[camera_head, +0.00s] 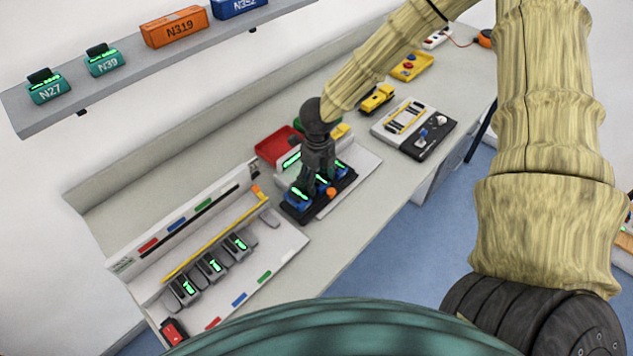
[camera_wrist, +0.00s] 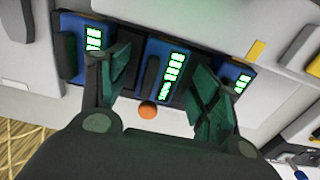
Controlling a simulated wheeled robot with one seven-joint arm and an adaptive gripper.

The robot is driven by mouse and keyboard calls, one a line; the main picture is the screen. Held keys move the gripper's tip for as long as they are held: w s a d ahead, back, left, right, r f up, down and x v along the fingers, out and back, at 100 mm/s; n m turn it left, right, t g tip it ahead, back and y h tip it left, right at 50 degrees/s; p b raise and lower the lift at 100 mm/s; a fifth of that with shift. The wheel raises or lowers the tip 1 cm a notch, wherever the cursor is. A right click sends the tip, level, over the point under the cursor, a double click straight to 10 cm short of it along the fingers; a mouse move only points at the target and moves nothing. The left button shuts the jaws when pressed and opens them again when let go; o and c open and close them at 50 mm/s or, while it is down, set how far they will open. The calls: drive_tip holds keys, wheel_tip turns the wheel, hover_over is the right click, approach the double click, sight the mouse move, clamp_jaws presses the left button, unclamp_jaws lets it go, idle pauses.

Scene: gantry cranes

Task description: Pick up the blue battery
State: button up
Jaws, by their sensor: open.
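Three blue batteries with green light bars sit in a row in a black holder (camera_head: 318,203). The left blue battery (camera_head: 297,195) and the right one (camera_head: 341,166) show past my gripper (camera_head: 320,175); the middle one is mostly hidden in the head view. In the wrist view the middle blue battery (camera_wrist: 167,75) lies between the fingers of my open gripper (camera_wrist: 160,75). The left battery (camera_wrist: 85,42) and right battery (camera_wrist: 240,80) show beyond the fingers. An orange knob (camera_wrist: 148,110) is on the holder's front. I cannot tell whether the fingers touch a battery.
A white station (camera_head: 290,240) with grey batteries and a yellow bar is at the left. A red bin (camera_head: 277,145) stands behind the holder. A yellow crane model (camera_head: 377,98) and a black-and-white panel (camera_head: 415,127) are to the right. A shelf (camera_head: 125,70) hangs above.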

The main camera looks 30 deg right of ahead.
drive_tip(key=shift+w, duration=0.1)
drive_tip(key=shift+f, duration=0.1)
drive_tip(key=c, duration=1.2)
drive_tip(key=shift+r, duration=0.2)
